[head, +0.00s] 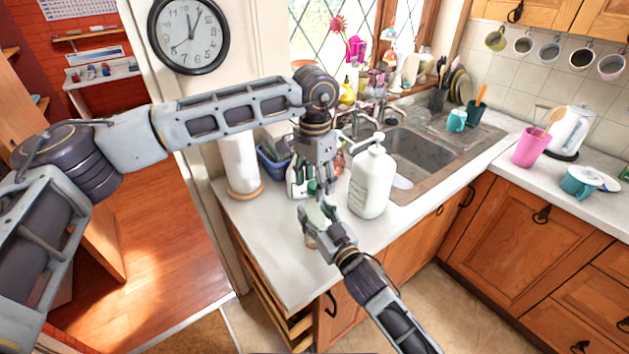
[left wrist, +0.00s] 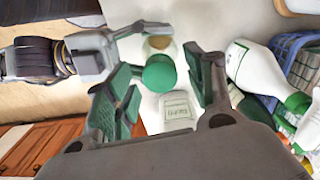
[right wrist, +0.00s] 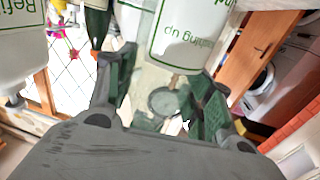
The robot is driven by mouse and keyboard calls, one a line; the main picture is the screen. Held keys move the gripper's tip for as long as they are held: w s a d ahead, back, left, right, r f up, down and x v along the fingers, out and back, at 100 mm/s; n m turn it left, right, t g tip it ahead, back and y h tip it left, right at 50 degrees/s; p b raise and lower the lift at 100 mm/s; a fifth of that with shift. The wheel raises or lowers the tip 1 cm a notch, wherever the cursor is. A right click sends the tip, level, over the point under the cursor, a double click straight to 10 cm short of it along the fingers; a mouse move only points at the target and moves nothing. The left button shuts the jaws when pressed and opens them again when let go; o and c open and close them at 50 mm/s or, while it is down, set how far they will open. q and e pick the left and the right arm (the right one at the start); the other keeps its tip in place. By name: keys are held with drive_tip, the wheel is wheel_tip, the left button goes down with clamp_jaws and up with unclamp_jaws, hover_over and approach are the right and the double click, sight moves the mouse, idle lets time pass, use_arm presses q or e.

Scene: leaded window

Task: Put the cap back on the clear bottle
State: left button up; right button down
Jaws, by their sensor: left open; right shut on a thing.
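The clear bottle (right wrist: 146,82) is between the fingers of my right gripper (right wrist: 165,90), which is shut on it. In the head view the bottle (head: 311,238) is held over the counter near its front edge, mostly behind the fingers. The round green cap (left wrist: 160,73) shows in the left wrist view, overlapping the end of the clear bottle (left wrist: 160,44). I cannot tell whether it is seated on the neck. My left gripper (left wrist: 163,88) is open, its fingers on either side of the cap with gaps. It is just above my right gripper (head: 318,208) in the head view.
A white pump bottle (head: 371,184) stands right beside the grippers. A paper towel roll (head: 240,166), a blue basket (head: 271,166) and a white bottle with green print (left wrist: 254,66) stand to the left and behind. The sink (head: 420,150) is beyond. The front left counter (head: 265,235) is clear.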

use_arm(q)
drive_tip(key=shift+r, duration=0.15)
drive_tip(key=shift+r, duration=2.1)
drive_tip(key=shift+f, duration=0.1)
drive_tip(key=shift+c, duration=0.2)
